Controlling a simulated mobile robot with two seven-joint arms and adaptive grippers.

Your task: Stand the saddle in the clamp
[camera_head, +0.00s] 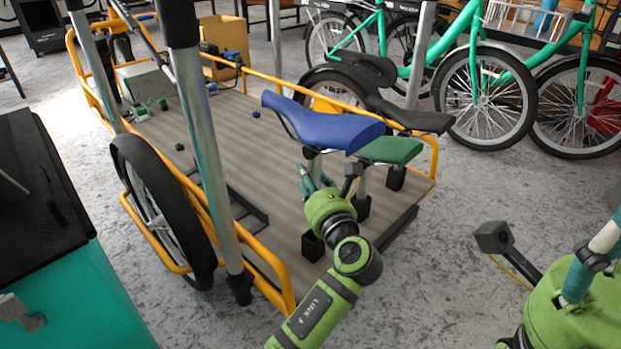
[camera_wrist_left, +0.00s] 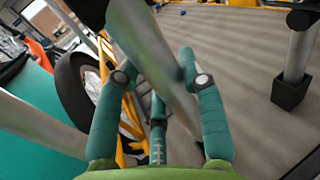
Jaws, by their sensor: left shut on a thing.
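The blue saddle (camera_head: 335,128) is up in the air over the bike's cargo deck, its nose toward the upper left. My left gripper (camera_head: 318,182) is just below it, shut on its silver post, which slants between the teal fingers in the left wrist view (camera_wrist_left: 155,65). A black square clamp (camera_head: 312,246) on the deck's near edge stands below the saddle, apart from it, and looks empty. My right gripper (camera_head: 597,250) is at the right edge; its fingertips are cut off.
Beside the empty clamp, a green saddle (camera_head: 390,150) and a black saddle (camera_head: 410,115) stand on posts in similar black clamps. One post and clamp (camera_wrist_left: 290,92) show in the left wrist view. Yellow rails (camera_head: 270,258) edge the deck. A tall silver pole (camera_head: 208,160) rises left.

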